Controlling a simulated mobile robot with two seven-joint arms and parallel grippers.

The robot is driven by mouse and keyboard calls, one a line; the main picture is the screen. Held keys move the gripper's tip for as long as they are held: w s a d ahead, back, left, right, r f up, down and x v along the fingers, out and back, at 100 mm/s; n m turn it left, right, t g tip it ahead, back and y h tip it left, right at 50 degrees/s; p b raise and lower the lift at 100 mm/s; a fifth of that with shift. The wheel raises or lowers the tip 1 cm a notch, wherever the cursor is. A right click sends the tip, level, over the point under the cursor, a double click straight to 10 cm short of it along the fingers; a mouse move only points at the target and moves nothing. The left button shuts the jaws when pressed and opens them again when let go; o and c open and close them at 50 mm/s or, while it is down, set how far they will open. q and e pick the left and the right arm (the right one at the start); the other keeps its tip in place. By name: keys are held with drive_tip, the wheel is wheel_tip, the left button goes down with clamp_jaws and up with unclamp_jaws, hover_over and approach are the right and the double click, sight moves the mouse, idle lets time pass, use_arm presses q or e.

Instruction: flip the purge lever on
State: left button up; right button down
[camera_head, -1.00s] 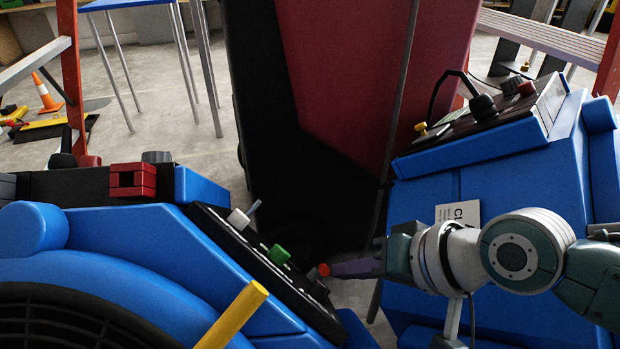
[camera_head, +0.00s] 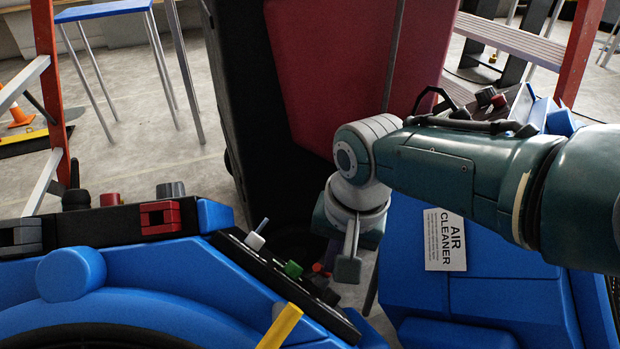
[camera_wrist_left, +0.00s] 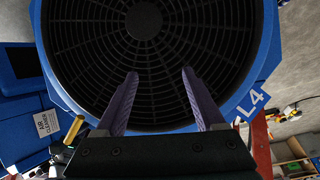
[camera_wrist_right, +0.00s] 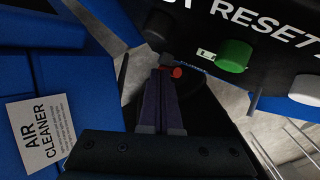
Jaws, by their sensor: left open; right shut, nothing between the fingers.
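A black control panel (camera_head: 279,262) on the near blue machine carries a white knob with a grey stick (camera_head: 256,240), a green knob (camera_head: 293,269) and a small red-tipped control (camera_head: 320,268). None is legibly labelled as the purge lever; "RESET" shows in the right wrist view. My right gripper (camera_wrist_right: 166,78) is shut and empty, its fingertips close beside the red tip (camera_wrist_right: 177,72); contact cannot be told. In the head view my right wrist partly hides its fingers. My left gripper (camera_wrist_left: 160,78) is open and empty before a round black fan grille (camera_wrist_left: 145,55).
A yellow bar (camera_head: 279,327) rises beside the panel. A second blue machine with an "AIR CLEANER" label (camera_head: 445,240) stands to the right. A tall dark-and-red case (camera_head: 330,70) stands behind. Orange ladder frames (camera_head: 45,40) flank the scene, with open floor at left.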

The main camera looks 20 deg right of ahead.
drive_tip(key=shift+w+a, duration=0.2)
drive_tip(key=shift+w, duration=0.05)
drive_tip(key=shift+w+a+b, duration=0.2)
drive_tip(key=shift+w+b, duration=0.05)
drive_tip(key=shift+b, duration=0.45)
drive_tip(key=shift+w+r, duration=0.1)
drive_tip(key=shift+r+p, duration=0.85)
drive_tip(key=shift+p, duration=0.1)
